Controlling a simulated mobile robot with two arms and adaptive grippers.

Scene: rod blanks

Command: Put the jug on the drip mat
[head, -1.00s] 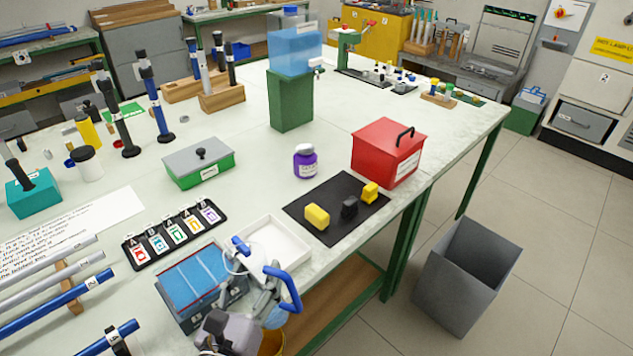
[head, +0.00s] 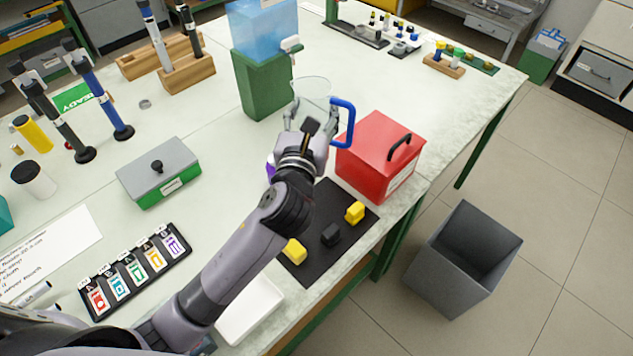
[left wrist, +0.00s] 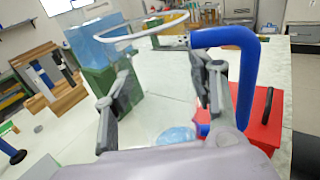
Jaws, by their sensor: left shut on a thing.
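The jug (head: 313,90) is clear, with a blue handle (head: 347,122). My left gripper (head: 311,122) is shut on it, one finger on each side. In the left wrist view the jug's rim (left wrist: 135,37) and blue handle (left wrist: 238,45) show above the fingers (left wrist: 163,80). A pale blue round patch (left wrist: 175,136) shows low between the fingers; I cannot tell whether it is the jug's bottom. The jug is just right of and below the water dispenser's tap (head: 290,45). I cannot make out a drip mat for certain. My right gripper is not in view.
The blue dispenser tank (head: 262,25) stands on a green block (head: 262,85). A red box (head: 380,155) is close right of the gripper. A black mat (head: 300,270) with yellow and black blocks lies nearer. A purple jar is mostly hidden behind my arm.

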